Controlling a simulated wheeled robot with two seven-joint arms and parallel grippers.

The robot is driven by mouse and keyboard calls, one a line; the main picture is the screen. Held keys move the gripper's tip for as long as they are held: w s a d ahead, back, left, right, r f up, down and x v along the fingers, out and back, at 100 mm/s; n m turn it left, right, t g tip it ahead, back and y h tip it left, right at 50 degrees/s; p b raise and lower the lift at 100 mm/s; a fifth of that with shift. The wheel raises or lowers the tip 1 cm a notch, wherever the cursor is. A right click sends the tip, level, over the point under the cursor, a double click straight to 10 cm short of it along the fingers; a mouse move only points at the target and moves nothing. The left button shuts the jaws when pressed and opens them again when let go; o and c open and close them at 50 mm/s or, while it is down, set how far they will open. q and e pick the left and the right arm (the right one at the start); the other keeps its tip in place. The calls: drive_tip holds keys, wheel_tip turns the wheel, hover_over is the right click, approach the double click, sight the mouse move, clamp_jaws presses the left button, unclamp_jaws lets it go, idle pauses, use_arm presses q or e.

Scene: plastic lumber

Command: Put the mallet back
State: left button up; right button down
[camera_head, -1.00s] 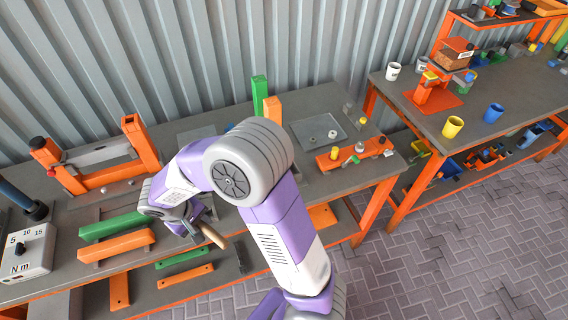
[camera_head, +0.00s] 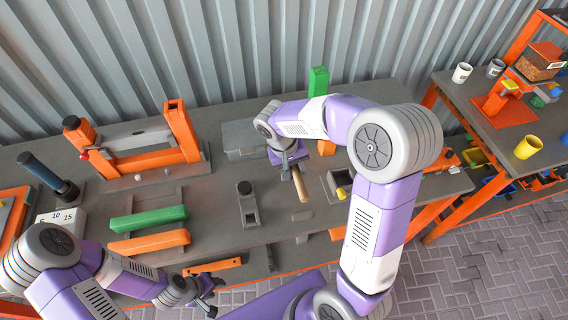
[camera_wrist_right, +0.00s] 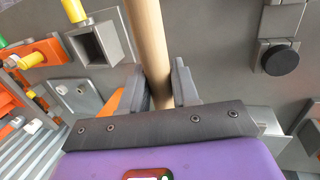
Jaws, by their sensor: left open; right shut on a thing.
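The mallet shows as a pale wooden handle (camera_wrist_right: 149,40) in the right wrist view. It also shows in the head view (camera_head: 302,187), pointing toward the bench's front. My right gripper (camera_wrist_right: 160,88) is shut on this handle above the bench; in the head view the gripper (camera_head: 292,168) is left of the orange post. The mallet's head is not clearly visible. A grey square-mouthed holder (camera_wrist_right: 104,44) stands beside the handle, apart from it; it also shows in the head view (camera_head: 340,184). My left gripper (camera_head: 212,291) is open and empty near the bench's front edge.
A green post (camera_head: 318,82) and an orange post (camera_head: 326,147) stand behind the handle. A dark upright fixture (camera_head: 247,197) stands to its left. An orange clamp frame (camera_head: 140,160) and green bar (camera_head: 148,219) are further left. A second bench (camera_head: 480,125) stands at right.

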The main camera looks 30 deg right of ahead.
drive_tip(key=x, duration=0.2)
drive_tip(key=a+b+x, duration=0.1)
drive_tip(key=x, duration=0.2)
drive_tip(key=shift+a+f, duration=0.1)
drive_tip(key=shift+f, duration=0.1)
drive_tip(key=shift+f+b, duration=0.35)
drive_tip(key=shift+f, duration=1.5)
drive_tip(key=shift+f, duration=0.15)
drive_tip(key=c, duration=0.8)
unclamp_jaws()
drive_tip(key=shift+r, duration=0.4)
drive_tip(key=p+v, duration=0.2)
drive_tip(key=v, duration=0.9)
drive_tip(key=shift+a+r+p, duration=0.15)
drive_tip(key=shift+r+p, duration=0.1)
drive_tip(key=shift+p, duration=0.05)
